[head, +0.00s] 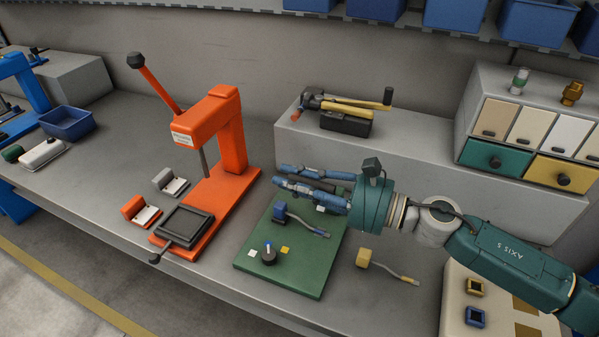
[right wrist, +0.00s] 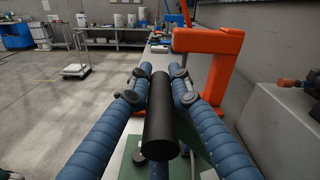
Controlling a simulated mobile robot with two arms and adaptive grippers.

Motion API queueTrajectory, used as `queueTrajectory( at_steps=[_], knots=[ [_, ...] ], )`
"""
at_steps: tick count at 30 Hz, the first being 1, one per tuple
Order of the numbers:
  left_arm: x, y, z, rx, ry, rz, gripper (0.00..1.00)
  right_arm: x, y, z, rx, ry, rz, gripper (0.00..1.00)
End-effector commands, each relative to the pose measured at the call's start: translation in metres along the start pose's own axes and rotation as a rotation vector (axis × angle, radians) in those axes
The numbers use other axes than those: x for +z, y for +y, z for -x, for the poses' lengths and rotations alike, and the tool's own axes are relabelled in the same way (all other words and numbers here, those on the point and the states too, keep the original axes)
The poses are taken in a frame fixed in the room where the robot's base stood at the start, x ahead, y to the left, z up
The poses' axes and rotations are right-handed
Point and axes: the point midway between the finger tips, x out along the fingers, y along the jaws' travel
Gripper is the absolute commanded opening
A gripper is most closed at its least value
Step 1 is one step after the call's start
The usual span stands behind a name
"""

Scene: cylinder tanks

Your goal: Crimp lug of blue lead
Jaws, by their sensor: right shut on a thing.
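A blue block with a short grey lead (head: 305,224) lies on the green mat (head: 310,278); the lead's tip is bluish and too small to read. A crimping tool with yellow handles (head: 350,107) rests on a dark stand on the grey ledge. My right gripper (head: 276,174) hangs over the mat's back part, its blue fingers pointing left, towards the orange press. In the right wrist view the fingers close around a black cylinder (right wrist: 160,120); what it belongs to cannot be told. My left gripper is not in view.
The orange press (head: 220,140), with a raised lever, stands left of the mat and also shows in the right wrist view (right wrist: 225,60). A yellow block with a lead (head: 365,258) lies right of the mat. A round black piece (head: 268,257) stands on the mat. Drawers (head: 495,157) are at right.

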Motion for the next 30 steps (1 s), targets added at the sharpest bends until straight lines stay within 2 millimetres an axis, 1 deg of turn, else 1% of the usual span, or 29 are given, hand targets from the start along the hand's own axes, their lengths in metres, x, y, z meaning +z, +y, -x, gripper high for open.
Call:
queueTrajectory(
  at_steps=[1,3,6,12,18,28,29,30],
  knots=[
    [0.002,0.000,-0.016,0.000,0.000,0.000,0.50,-0.007,0.014,0.000,0.004,-0.004,0.034,0.00],
    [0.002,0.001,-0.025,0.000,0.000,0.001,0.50,-0.009,0.024,0.000,0.003,-0.003,0.078,0.00],
    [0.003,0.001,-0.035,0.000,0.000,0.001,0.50,-0.013,0.036,0.000,0.003,-0.002,0.131,0.00],
    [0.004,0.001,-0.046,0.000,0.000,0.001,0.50,-0.016,0.051,0.000,0.003,-0.001,0.202,0.00],
    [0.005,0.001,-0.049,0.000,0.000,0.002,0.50,-0.017,0.056,0.000,0.002,-0.001,0.229,0.00],
    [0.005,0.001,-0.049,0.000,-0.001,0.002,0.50,-0.017,0.056,0.000,0.003,0.000,0.230,0.00],
    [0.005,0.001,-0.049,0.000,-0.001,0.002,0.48,-0.017,0.056,0.000,0.003,0.000,0.230,0.00],
    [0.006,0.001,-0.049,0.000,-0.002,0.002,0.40,-0.017,0.056,0.000,0.003,0.000,0.230,0.00]
  ],
)
